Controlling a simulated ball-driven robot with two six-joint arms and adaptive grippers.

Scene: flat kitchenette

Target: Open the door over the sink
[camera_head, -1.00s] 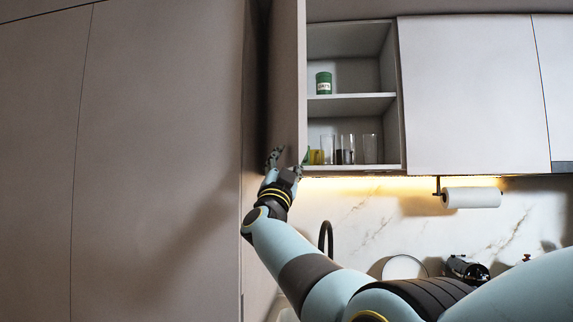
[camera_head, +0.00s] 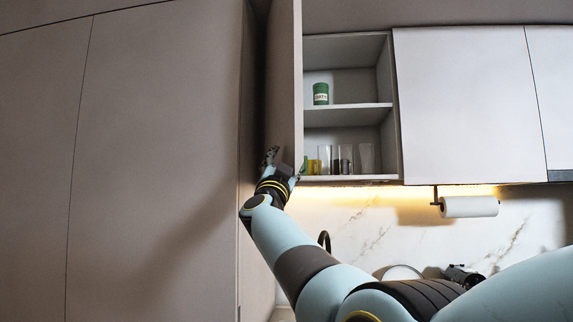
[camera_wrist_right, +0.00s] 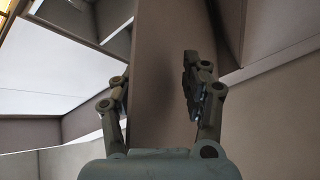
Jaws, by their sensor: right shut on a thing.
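The cabinet door over the sink (camera_head: 284,85) stands swung wide open at the left of its cabinet, seen nearly edge-on in the head view. My right gripper (camera_head: 283,165) is at the lower end of this door, with one finger on each side of it. In the right wrist view the gripper (camera_wrist_right: 155,95) straddles the door panel (camera_wrist_right: 165,60) and is shut on it. The open cabinet (camera_head: 347,105) shows its shelves. Only the top of the faucet (camera_head: 324,240) shows. My left gripper is not in view.
A green can (camera_head: 320,94) stands on the middle shelf and several glasses (camera_head: 345,158) on the bottom one. A closed cabinet door (camera_head: 465,105) and a paper towel roll (camera_head: 468,207) are to the right. A tall cabinet wall (camera_head: 155,160) stands close on the left.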

